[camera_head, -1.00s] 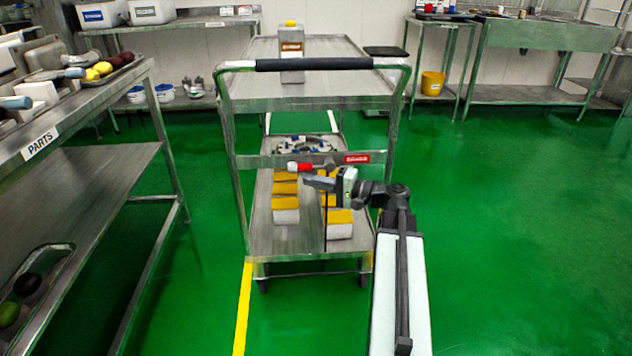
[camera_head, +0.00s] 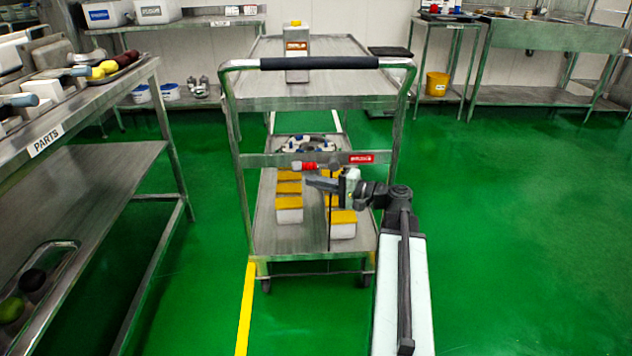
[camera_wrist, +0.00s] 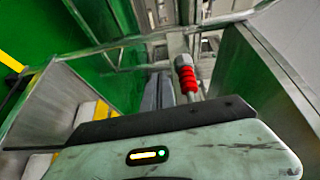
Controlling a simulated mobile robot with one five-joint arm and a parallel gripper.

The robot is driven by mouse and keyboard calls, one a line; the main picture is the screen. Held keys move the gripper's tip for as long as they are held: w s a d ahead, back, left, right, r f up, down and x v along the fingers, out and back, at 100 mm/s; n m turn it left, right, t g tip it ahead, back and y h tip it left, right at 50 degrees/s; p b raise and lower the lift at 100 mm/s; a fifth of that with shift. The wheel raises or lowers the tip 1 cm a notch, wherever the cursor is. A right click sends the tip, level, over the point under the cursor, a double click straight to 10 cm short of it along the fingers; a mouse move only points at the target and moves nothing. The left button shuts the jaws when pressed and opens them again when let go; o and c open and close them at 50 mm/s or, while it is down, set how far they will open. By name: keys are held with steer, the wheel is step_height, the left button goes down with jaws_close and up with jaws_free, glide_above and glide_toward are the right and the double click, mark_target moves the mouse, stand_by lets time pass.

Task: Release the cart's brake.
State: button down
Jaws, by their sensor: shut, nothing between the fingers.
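The steel cart (camera_head: 242,161) stands ahead, with a dark push handle across its top. Its brake lever (camera_head: 310,166) has a red grip and a grey end, and sits on the cart's front crossbar left of a red label (camera_head: 361,159). The lever also shows in the wrist view (camera_wrist: 187,80), pointing away from the camera. My gripper (camera_head: 310,183) is shut and empty, just below the lever in the head view. In the wrist view its dark fingers (camera_wrist: 158,90) are together just left of the red grip. I cannot tell whether they touch it.
A steel parts table (camera_head: 110,75) is close on the left. Green floor is open on the right. A yellow line (camera_head: 245,310) runs along the floor.

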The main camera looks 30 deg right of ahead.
steer(key=s+d+f+b, duration=0.5)
steer(key=s+f+b, duration=0.1)
steer(key=s+f, duration=0.1)
steer(key=shift+s, duration=0.65)
